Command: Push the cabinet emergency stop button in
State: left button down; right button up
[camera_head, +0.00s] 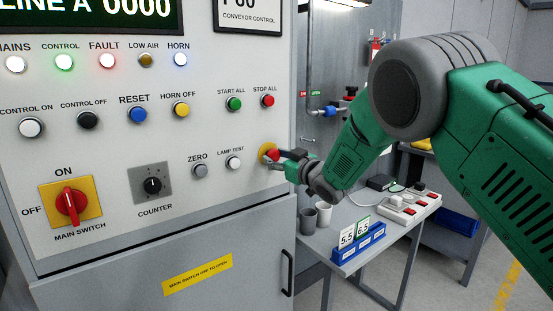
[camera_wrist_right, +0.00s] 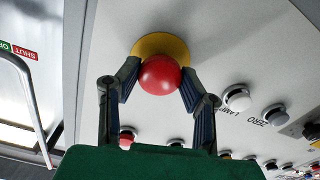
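The emergency stop button is a red knob on a yellow collar (camera_head: 268,152) at the cabinet panel's right edge. In the right wrist view the red knob (camera_wrist_right: 160,75) sits between my right gripper's two fingers, in front of its yellow collar. My right gripper (camera_head: 282,161) has its fingers apart, one on each side of the knob, with the tips close to it. Whether they touch the knob cannot be told. How far the knob is pressed cannot be told. My left gripper is not in view.
The grey cabinet (camera_head: 120,269) carries labelled lamps, buttons and a red main switch (camera_head: 71,205). The lamp test button (camera_head: 233,162) is left of the stop button. A door handle (camera_head: 289,272) sticks out below. A side table (camera_head: 318,243) holds cups, a blue holder and a power strip.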

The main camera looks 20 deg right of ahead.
jog(key=shift+w+r, duration=0.2)
jog(key=shift+w, duration=0.2)
jog(key=shift+w+a+f, duration=0.15)
jog(key=shift+w+a, duration=0.15)
jog(key=shift+a, duration=0.1)
jog(key=shift+c, duration=0.4)
jog(key=o, duration=1.2)
jog(key=shift+w+d, duration=0.1)
jog(key=shift+d+f, duration=0.1)
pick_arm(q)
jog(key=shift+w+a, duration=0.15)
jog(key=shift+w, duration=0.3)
pick_arm(e)
jog(key=shift+d, duration=0.1)
